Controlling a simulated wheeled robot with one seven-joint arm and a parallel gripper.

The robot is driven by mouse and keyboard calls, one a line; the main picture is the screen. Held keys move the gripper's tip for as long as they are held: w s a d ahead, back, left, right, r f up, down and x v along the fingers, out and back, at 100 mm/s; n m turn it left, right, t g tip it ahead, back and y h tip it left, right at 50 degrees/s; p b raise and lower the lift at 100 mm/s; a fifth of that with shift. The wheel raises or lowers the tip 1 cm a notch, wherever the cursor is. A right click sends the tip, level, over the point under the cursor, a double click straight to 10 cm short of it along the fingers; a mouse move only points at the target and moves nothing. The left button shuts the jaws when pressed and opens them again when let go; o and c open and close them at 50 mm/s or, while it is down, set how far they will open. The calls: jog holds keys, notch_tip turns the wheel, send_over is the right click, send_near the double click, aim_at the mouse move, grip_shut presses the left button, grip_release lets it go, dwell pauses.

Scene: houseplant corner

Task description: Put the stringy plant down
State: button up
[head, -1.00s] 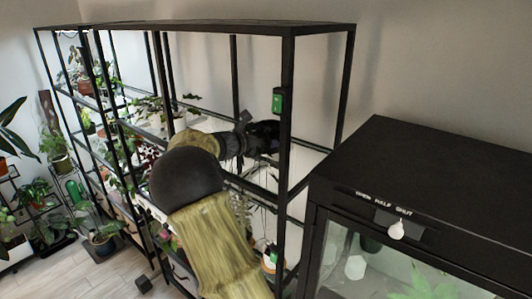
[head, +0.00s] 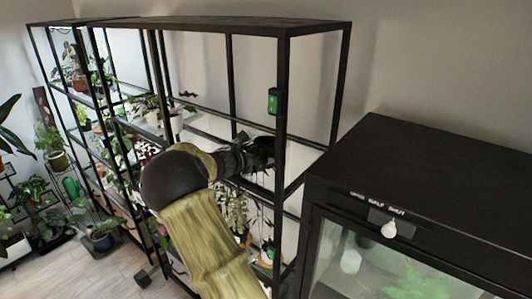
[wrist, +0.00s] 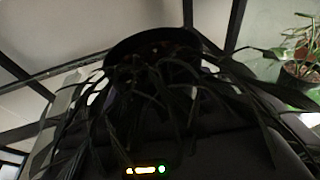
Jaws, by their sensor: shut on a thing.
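The stringy plant (head: 263,153) is a dark pot with long thin drooping leaves. It is inside the upper part of the near black shelf rack, just left of the front corner post in the head view. My gripper (head: 246,156) is shut on it. In the wrist view the plant (wrist: 150,85) fills the middle, its dark round pot rim at the top and its leaves hanging over the gripper body. The fingertips are hidden by leaves and shadow. I cannot tell whether the pot touches a shelf.
The black rack (head: 215,27) has posts and rails close around my arm. Potted plants stand below (head: 268,255) and farther left (head: 145,105). A black glass-front cabinet (head: 440,170) stands at the right. A potted plant (wrist: 300,72) shows in the wrist view.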

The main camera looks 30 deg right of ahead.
jog(key=shift+f, duration=0.1)
jog(key=o, duration=1.2)
jog(key=shift+a, duration=0.1)
jog(key=b+v, duration=0.5)
jog(key=v, duration=0.6)
jog(key=shift+s+a, duration=0.15)
jog(key=shift+a, duration=0.25)
